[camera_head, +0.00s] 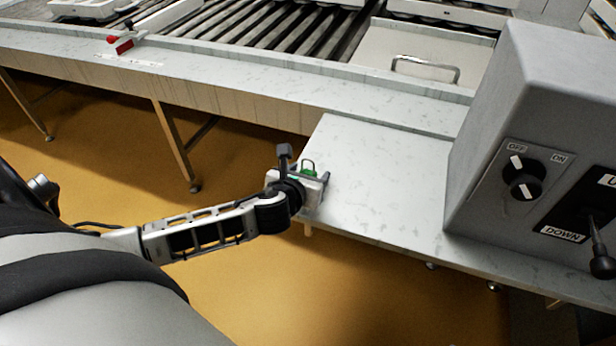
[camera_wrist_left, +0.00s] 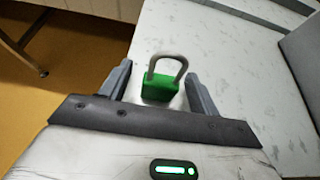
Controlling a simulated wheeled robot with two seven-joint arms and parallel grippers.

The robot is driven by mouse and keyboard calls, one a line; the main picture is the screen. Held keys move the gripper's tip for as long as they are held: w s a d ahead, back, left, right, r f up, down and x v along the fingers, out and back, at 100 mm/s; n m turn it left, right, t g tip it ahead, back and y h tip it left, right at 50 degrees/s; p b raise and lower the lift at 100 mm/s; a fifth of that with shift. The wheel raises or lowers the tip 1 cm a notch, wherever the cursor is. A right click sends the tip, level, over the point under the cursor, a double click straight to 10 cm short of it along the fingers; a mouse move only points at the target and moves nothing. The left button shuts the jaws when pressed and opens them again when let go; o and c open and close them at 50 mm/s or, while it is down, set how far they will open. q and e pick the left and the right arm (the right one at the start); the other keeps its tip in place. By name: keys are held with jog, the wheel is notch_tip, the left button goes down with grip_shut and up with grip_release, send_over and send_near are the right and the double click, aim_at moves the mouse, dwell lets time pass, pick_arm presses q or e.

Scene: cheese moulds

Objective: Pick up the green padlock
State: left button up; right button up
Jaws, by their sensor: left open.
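The green padlock (camera_head: 309,172) with a grey shackle sits on the left edge area of the white side table (camera_head: 385,185). In the left wrist view the padlock (camera_wrist_left: 159,88) lies between the two fingers, its shackle toward the far side. My left gripper (camera_head: 306,176) is at the table's left edge, around the padlock. In the left wrist view my left gripper (camera_wrist_left: 160,85) is open, with a gap between each finger and the padlock. In the head view the gripper hides part of the padlock's body. My right gripper is not in view.
A grey control box (camera_head: 540,150) with a knob and an UP/DOWN lever stands on the right of the table. A conveyor with rollers (camera_head: 290,30) runs along the back. A red clamp-like item (camera_head: 122,44) is on its ledge. The table's middle is clear.

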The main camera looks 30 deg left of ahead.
pick_arm(q)
jog(key=shift+x, duration=1.05)
jog(key=shift+c, duration=0.3)
jog(key=c, duration=1)
jog(key=shift+c, duration=0.2)
jog(key=shift+r, duration=0.1)
